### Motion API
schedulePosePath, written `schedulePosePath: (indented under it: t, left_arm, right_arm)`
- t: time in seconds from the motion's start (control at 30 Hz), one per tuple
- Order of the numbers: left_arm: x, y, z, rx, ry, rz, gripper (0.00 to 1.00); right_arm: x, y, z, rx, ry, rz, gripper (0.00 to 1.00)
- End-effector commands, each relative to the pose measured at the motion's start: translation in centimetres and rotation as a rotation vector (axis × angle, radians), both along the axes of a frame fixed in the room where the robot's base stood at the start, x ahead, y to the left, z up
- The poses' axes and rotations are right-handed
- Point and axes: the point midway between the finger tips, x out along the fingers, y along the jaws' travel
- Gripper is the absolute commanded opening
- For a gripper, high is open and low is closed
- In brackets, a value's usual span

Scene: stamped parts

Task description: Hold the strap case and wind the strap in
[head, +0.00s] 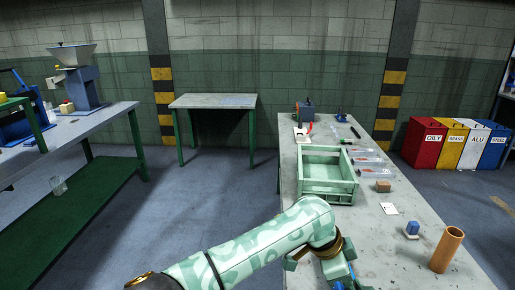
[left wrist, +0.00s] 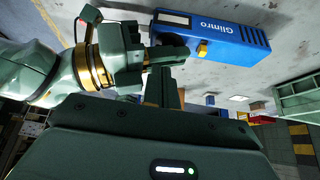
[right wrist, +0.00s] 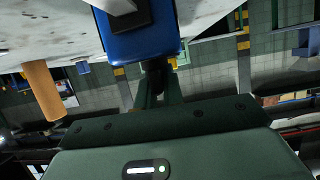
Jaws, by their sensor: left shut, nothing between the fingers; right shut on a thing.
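The strap case (left wrist: 225,38) is a blue box marked "Glimro" with a yellow button, seen in the left wrist view above the table. Its blue end fills the top middle of the right wrist view (right wrist: 140,40). My right gripper (right wrist: 157,82) is shut on it at its near end; the fingers partly hide the grip. My left gripper (left wrist: 165,80) is shut and empty, close to the right gripper and the case. In the head view the left gripper (head: 340,268) is low at the table's near edge. I cannot make out the strap clearly.
Several labelled bins (head: 450,145) stand beyond on the right.

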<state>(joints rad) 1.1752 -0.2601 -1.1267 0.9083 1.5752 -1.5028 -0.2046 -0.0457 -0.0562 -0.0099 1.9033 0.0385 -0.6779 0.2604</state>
Motion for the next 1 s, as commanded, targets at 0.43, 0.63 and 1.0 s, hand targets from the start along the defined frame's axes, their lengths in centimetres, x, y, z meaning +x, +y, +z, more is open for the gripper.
schedulePosePath:
  t: [0.43,0.63,1.0]
  left_arm:
    - [0.1,0.3,1.1,0.003,-0.006,0.0,0.0]
    - [-0.2,0.5,1.0,0.002,0.001,0.002,0.0]
    - [-0.3,0.4,-3.8,0.002,0.004,0.003,0.0]
  right_arm:
    - [0.0,-0.1,0.0,-0.003,0.001,-0.002,0.0]
    - [0.0,-0.1,0.0,-0.003,0.001,-0.002,0.0]
    - [0.0,-0.1,0.0,-0.003,0.001,-0.002,0.0]
